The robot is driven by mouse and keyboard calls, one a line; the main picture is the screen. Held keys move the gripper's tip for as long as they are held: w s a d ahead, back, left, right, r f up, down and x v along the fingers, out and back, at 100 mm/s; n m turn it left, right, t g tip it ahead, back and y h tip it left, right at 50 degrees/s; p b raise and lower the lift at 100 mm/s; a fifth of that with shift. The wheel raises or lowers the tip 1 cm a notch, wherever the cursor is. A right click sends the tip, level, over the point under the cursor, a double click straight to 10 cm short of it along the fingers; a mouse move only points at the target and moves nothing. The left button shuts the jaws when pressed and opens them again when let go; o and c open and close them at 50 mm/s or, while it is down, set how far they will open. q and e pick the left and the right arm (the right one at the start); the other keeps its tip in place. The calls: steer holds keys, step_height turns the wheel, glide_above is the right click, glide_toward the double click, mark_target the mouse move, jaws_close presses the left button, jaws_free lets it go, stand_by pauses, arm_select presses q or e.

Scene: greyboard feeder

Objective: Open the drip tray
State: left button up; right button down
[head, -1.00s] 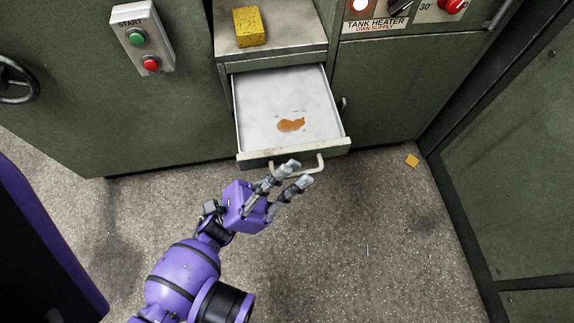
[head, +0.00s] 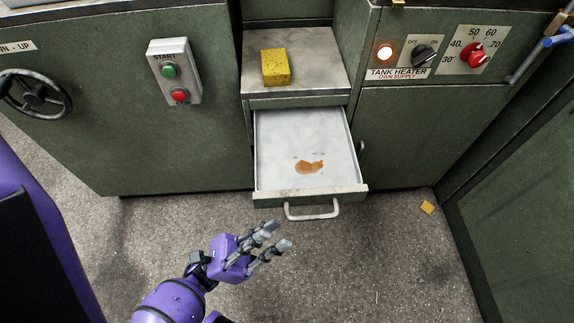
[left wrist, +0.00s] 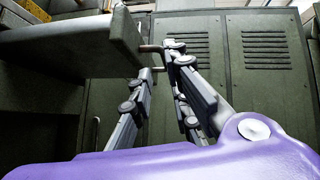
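The drip tray (head: 280,150) is a shallow metal drawer pulled well out of the green cabinet. An orange-brown puddle (head: 309,167) lies on its floor. Its pale bar handle (head: 313,213) is on the front panel. My purple left gripper (head: 278,235) is in front of the tray, below and left of the handle in the head view. Its grey fingers are spread and empty, apart from the handle in that view. In the left wrist view, the fingers (left wrist: 163,62) show near the handle (left wrist: 152,48) and the tray front (left wrist: 125,45). My right gripper is not in view.
A yellow sponge (head: 275,67) sits on the metal shelf (head: 315,70) above the tray. A START box (head: 175,72) and handwheel (head: 37,92) are at left, heater knobs (head: 427,52) at right. A yellow scrap (head: 428,207) lies on the floor. The floor before the tray is clear.

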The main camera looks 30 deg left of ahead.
arm_select(q)
steer(key=shift+v, duration=1.55)
